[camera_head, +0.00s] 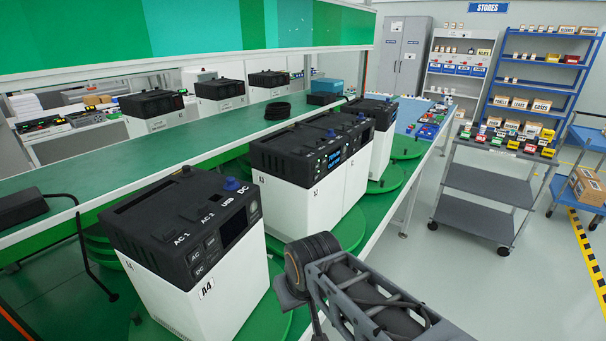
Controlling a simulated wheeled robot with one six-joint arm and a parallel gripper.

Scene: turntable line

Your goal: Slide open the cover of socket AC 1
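A white power unit with a black top, marked A4 (207,289), stands nearest on the green line at the lower left. Its top carries the labels AC 1 (181,239), AC 2, USB and DC. The AC 1 cover is black on black, and I cannot tell its exact edges or whether it is open. My gripper is not visible in this view.
More white and black units, including one (331,193) behind A4, stand on green turntables along the line. A black adapter (22,206) with a cable is at left. A grey cart (487,181) stands right, with open floor before it.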

